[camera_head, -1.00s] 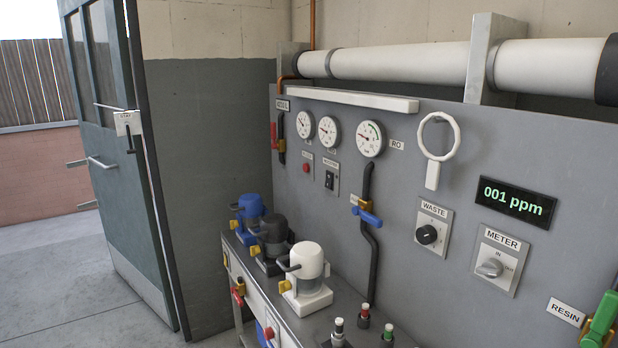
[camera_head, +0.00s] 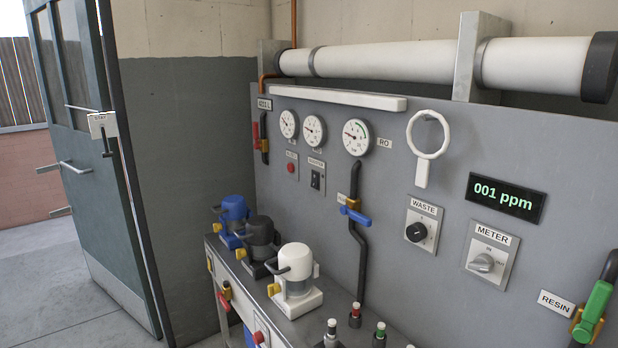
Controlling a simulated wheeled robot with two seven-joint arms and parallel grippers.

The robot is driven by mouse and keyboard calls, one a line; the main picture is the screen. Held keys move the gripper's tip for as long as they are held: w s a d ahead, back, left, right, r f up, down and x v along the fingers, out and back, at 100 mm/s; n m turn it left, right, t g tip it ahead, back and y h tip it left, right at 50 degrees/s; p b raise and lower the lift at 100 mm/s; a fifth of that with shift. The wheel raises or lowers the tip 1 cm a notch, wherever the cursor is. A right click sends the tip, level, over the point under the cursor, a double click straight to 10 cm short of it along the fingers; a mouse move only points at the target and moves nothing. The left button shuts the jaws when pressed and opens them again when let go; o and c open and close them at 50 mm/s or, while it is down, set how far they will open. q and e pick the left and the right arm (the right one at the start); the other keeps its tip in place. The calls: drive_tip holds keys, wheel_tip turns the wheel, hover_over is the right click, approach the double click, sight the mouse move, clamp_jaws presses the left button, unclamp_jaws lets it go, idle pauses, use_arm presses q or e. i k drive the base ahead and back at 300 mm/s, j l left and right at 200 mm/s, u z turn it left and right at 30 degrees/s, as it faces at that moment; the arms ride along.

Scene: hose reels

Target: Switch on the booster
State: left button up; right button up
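A black rocker switch (camera_head: 316,180) sits on a pale plate on the grey panel (camera_head: 450,150), below the middle round gauge (camera_head: 313,130). The small label above it looks like "BOOSTER" but is blurred, and I cannot tell the switch's position. A red round button (camera_head: 291,168) on its own plate is just to its left. Neither of my grippers is in view, and nothing covers the switch.
A bench (camera_head: 300,318) below the panel carries blue, black and white lidded units (camera_head: 296,270). A blue-handled valve (camera_head: 356,215), a WASTE knob (camera_head: 416,232), a METER knob (camera_head: 481,263) and a green-handled valve (camera_head: 597,302) are further right. The floor at left is clear.

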sight(314, 183)
drive_tip(key=i+j+z, duration=0.1)
drive_tip(key=z, duration=0.6)
drive_tip(key=i+j+z, duration=0.25)
drive_tip(key=j, duration=0.3)
drive_tip(key=j+z, duration=0.25)
drive_tip(key=j, duration=0.25)
drive_tip(key=i+j+z, duration=0.1)
drive_tip(key=j+z, duration=0.15)
drive_tip(key=j, duration=0.8)
drive_tip(key=i+j, duration=0.1)
drive_tip(key=j, duration=0.35)
